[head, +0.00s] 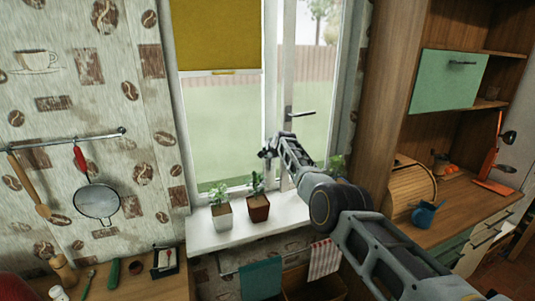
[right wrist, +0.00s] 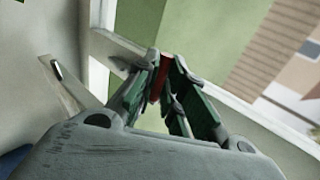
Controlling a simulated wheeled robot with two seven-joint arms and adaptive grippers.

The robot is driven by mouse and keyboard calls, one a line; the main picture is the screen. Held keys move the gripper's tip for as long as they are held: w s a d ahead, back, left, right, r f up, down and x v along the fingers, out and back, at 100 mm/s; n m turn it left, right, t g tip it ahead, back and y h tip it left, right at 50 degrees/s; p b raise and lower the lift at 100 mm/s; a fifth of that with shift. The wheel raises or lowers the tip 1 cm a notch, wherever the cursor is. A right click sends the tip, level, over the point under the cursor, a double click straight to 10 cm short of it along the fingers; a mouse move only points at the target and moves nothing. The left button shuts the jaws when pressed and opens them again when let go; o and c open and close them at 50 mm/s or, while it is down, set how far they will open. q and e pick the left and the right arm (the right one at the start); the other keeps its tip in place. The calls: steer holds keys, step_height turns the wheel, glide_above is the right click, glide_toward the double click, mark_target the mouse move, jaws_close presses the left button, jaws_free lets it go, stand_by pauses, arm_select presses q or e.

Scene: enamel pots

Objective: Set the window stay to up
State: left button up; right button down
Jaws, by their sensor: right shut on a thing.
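My right gripper (head: 268,152) is at the window's middle upright, a little above the sill. In the right wrist view its fingers (right wrist: 160,85) are shut on a narrow red piece (right wrist: 161,77), which appears to be the window stay. The piece lies close to the pale window frame (right wrist: 115,55). Its lower part is hidden between the fingers, so its exact setting cannot be told. In the head view the gripper and arm hide the stay. My left gripper is in neither view.
A dark window handle (head: 300,113) is above my right arm. Potted plants (head: 221,214) (head: 258,207) stand on the white sill (head: 205,240) just below the gripper. A wooden cabinet (head: 385,80) is to the right. A yellow blind (head: 215,35) covers the upper left pane.

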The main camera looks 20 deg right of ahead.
steer(key=shift+w+d+r, duration=0.1)
steer(key=shift+w+r, duration=0.05)
steer(key=shift+r, duration=0.35)
steer(key=shift+w+r, duration=0.15)
steer(key=shift+r, duration=0.3)
steer(key=c, duration=1.9)
jaws_free()
steer(key=o, duration=0.4)
steer(key=shift+w+f, duration=0.25)
steer(key=shift+w, duration=0.1)
steer(key=shift+f, duration=0.15)
steer(key=shift+s+f, duration=0.15)
steer(key=shift+f, duration=0.05)
steer(key=shift+v, duration=0.8)
steer(key=shift+v, duration=5.1)
